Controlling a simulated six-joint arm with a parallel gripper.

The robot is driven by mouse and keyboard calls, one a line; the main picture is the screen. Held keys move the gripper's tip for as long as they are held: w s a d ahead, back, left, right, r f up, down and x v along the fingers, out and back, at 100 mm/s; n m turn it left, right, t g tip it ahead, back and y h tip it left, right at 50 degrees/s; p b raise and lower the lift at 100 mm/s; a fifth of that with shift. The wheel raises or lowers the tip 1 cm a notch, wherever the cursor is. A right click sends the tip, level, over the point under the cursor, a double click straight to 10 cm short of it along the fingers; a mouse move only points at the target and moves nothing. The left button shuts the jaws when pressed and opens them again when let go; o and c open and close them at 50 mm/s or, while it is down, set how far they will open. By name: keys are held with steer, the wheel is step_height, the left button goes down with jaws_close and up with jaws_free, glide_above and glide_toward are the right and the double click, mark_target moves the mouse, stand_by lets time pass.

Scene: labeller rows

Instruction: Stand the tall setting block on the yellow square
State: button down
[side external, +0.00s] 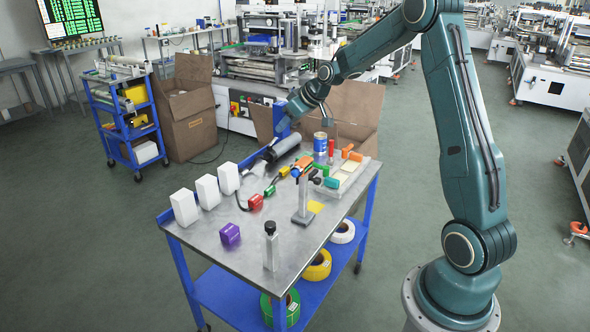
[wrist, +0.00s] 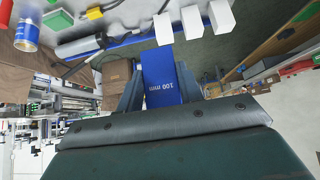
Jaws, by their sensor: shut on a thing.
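My gripper (side external: 285,112) is at the far end of the steel-topped bench, raised near its back edge. It is shut on a blue block, the tall setting block (side external: 281,122), which looks held above the bench top. In the wrist view the block (wrist: 162,78) sits between the two fingers of my gripper (wrist: 160,90) and carries the white marking "100 mm". Its lower end is hard to make out in the side view. The yellow square (side external: 316,206) lies flat on the bench near its right edge, bare in the part that shows.
A grey stand (side external: 303,214) rises beside the yellow square. Three white boxes (side external: 207,190), a purple block (side external: 230,234), a knobbed steel post (side external: 271,252), cabled connectors (side external: 256,201), a grey cylinder (side external: 284,146), a blue can (side external: 320,144) and a tray (side external: 347,176) share the bench.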

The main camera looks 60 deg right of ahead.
steer(key=s+d, duration=0.4)
steer(key=s, duration=0.5)
steer(key=s+d, duration=0.4)
steer(key=s, duration=0.5)
step_height(320, 180, down, 26)
steer(key=shift+w+a+r, duration=0.2)
steer(key=shift+r, duration=0.05)
steer(key=shift+w+f, duration=0.1)
steer(key=shift+w, duration=0.1)
steer(key=shift+w+f, duration=0.5)
steer(key=shift+w, duration=0.4)
steer(key=shift+w+f, duration=0.5)
steer(key=shift+w, duration=0.35)
steer(key=shift+w+f, duration=0.1)
steer(key=shift+w, duration=2.85)
steer(key=shift+w, duration=0.1)
